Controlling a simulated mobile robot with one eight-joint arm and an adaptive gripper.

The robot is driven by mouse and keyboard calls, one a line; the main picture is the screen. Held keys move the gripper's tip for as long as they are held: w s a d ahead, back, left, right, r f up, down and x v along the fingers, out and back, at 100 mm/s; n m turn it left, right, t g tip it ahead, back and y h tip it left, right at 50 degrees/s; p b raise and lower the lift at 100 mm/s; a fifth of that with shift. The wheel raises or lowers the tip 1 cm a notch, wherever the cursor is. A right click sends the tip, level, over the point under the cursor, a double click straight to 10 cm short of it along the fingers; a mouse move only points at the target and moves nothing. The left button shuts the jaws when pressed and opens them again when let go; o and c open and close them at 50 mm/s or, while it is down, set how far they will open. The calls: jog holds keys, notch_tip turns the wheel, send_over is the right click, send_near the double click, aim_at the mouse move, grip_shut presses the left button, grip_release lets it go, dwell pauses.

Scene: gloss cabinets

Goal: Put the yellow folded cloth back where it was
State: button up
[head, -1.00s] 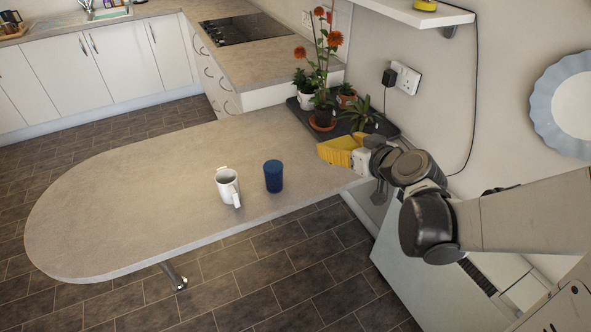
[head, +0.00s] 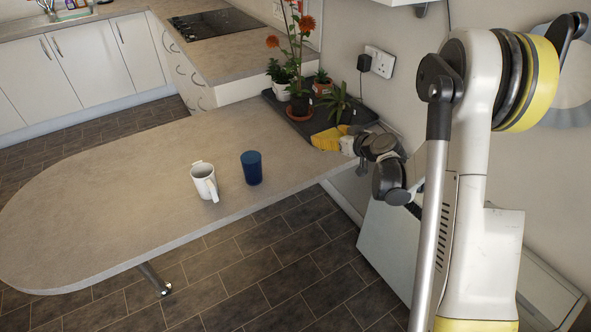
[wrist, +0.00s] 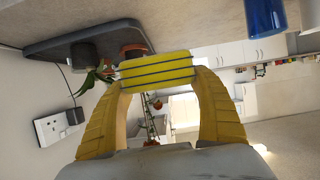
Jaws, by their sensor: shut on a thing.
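My gripper (wrist: 156,75) is shut on the yellow folded cloth (wrist: 156,68), which shows as stacked flat layers with dark lines between the two yellow fingers in the wrist view. In the head view my gripper (head: 330,140) is at the right end of the counter, by the front edge of the dark tray. The fingers are the same yellow there, so cloth and fingers are hard to tell apart. I cannot tell whether the cloth touches the counter or the tray. The spot it came from is not identifiable.
The dark tray (head: 362,116) holds several potted plants (head: 338,102). A blue cup (head: 251,168) and a white mug (head: 204,181) stand on the counter (head: 110,205). A wall socket (head: 379,62) is above the tray. The counter's left part is clear.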

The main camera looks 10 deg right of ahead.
jog(key=f, duration=0.1)
jog(key=w+f, duration=0.1)
jog(key=f+b, duration=0.1)
jog(key=shift+w+a+f, duration=0.15)
jog(key=shift+w+a, duration=0.05)
jog(key=shift+w, duration=0.05)
jog(key=b, duration=0.4)
send_over(296, 166)
notch_tip(296, 166, down, 6)
jog(key=shift+a, duration=0.1)
jog(key=shift+f+b, duration=1)
jog(key=shift+f, duration=0.9)
jog(key=shift+f, duration=0.15)
jog(key=o, duration=1.1)
jog(key=shift+c, duration=0.2)
